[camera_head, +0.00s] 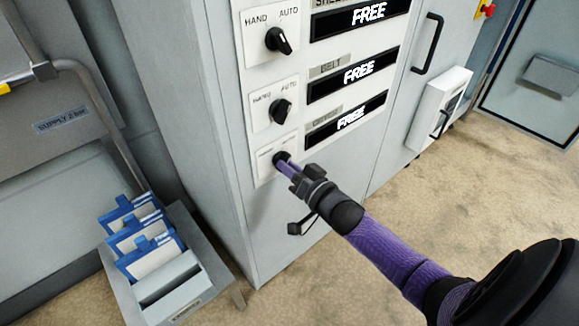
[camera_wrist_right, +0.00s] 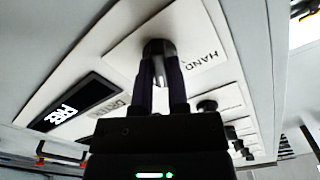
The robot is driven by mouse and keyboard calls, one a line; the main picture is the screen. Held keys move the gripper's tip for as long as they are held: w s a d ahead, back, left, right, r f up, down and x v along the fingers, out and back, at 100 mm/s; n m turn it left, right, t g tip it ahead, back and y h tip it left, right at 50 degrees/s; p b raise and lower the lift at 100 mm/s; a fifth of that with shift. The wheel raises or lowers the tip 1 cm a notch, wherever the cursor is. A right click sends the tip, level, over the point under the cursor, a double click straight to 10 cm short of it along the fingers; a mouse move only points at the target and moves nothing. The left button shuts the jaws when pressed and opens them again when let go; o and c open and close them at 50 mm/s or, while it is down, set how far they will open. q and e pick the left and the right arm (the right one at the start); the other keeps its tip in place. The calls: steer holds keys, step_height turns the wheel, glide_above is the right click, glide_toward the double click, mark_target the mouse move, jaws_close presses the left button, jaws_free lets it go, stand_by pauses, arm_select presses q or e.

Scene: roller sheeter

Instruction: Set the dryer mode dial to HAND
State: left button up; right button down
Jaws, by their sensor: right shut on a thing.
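The dryer mode dial (camera_head: 281,157) is the lowest of the black knobs on the grey cabinet's front. Its white plate is partly hidden by my gripper in the head view. My right gripper (camera_head: 287,165) reaches it from the lower right, with its purple fingers shut on the knob. In the right wrist view the fingers (camera_wrist_right: 161,80) stand on both sides of the dial (camera_wrist_right: 158,48). The word HAND (camera_wrist_right: 200,66) shows on the plate to the right there. I cannot make out clearly which way the dial points. My left gripper is not in view.
Two similar knobs sit above: the upper dial (camera_head: 278,40) and the middle dial (camera_head: 280,110), each with HAND and AUTO marks. Black displays (camera_head: 346,124) reading FREE are to their right. A black door handle (camera_head: 428,44) and a grey rack with blue-edged cards (camera_head: 150,262) stand nearby.

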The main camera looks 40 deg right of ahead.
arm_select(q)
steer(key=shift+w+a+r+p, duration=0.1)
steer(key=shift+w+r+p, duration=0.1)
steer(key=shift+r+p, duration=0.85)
arm_select(e)
steer(key=shift+d+n, duration=0.1)
steer(key=shift+n, duration=5.7)
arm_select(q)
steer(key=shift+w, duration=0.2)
arm_select(e)
steer(key=c, duration=0.6)
jaws_free()
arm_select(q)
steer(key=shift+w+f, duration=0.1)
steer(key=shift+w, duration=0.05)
